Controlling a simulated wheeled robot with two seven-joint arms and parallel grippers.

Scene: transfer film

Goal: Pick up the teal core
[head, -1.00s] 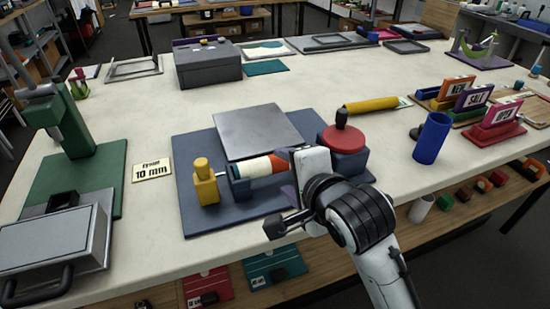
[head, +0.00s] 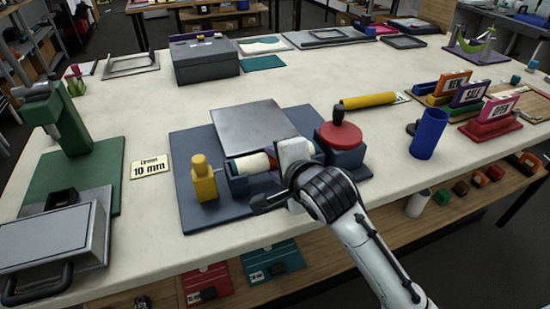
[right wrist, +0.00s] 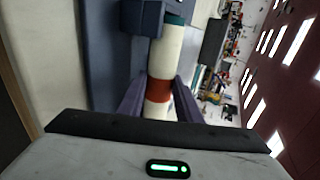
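A cream roll (head: 250,164) with a red band lies on the blue stand in the head view. It also shows in the right wrist view (right wrist: 165,50), where a small teal part (right wrist: 175,18) shows at its far end. No separate teal core is clear in the head view. My right gripper (head: 278,160) is at the roll's right end. In the right wrist view its two purple fingers (right wrist: 161,90) lie on either side of the roll near the red band. Whether they press on it cannot be told. My left gripper is not in view.
A yellow block (head: 204,180) stands left of the roll. A grey plate (head: 252,126) lies behind it. A red knobbed disc (head: 340,136) sits to the right. A blue cup (head: 428,134) and a yellow tube (head: 370,100) are further right. The left table edge holds a green press (head: 70,120).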

